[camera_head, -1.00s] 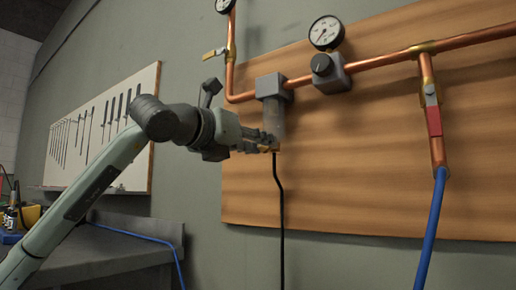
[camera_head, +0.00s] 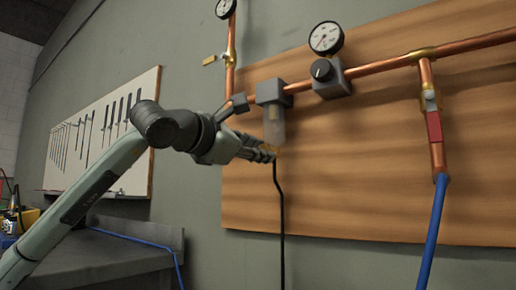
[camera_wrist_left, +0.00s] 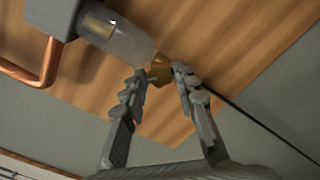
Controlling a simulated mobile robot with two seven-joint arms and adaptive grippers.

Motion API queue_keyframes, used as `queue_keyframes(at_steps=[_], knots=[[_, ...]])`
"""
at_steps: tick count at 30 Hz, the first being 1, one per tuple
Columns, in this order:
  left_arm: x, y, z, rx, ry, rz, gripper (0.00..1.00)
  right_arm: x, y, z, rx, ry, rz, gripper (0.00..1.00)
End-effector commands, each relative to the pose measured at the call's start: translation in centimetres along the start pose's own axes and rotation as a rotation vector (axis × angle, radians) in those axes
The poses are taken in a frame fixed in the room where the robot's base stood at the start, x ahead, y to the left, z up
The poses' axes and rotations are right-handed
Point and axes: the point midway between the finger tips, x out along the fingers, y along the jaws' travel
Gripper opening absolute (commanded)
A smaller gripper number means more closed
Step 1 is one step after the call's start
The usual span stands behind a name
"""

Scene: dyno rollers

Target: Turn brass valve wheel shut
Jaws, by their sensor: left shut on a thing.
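The small brass valve wheel (camera_head: 277,149) sits at the bottom of the clear filter bowl (camera_head: 274,128). It is mostly hidden behind my fingers in the head view. In the left wrist view the brass wheel (camera_wrist_left: 160,69) shows between the two fingertips, at the end of the bowl (camera_wrist_left: 122,42). My left gripper (camera_head: 268,155) comes in from the left and is shut on the wheel; its fingers also show in the left wrist view (camera_wrist_left: 161,78). My right gripper is in neither view.
Copper pipe (camera_head: 380,70) runs above on the wooden board (camera_head: 350,190). A gauge (camera_head: 325,38), a regulator (camera_head: 330,77) and a red-handled valve (camera_head: 434,126) are to the right. A black hose (camera_head: 281,210) hangs below the bowl. A bench (camera_head: 110,262) stands lower left.

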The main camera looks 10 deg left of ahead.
Motion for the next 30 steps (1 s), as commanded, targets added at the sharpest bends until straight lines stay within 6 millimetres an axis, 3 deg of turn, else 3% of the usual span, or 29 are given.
queue_keyframes(at_steps=[18, 30], knots=[[0.0, 0.1, 0.1, 0.563, -0.001, 0.000, 0.00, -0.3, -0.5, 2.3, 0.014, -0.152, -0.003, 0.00], [0.0, 0.0, 0.1, 0.776, -0.001, 0.000, 0.00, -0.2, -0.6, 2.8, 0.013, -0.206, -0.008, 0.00]])
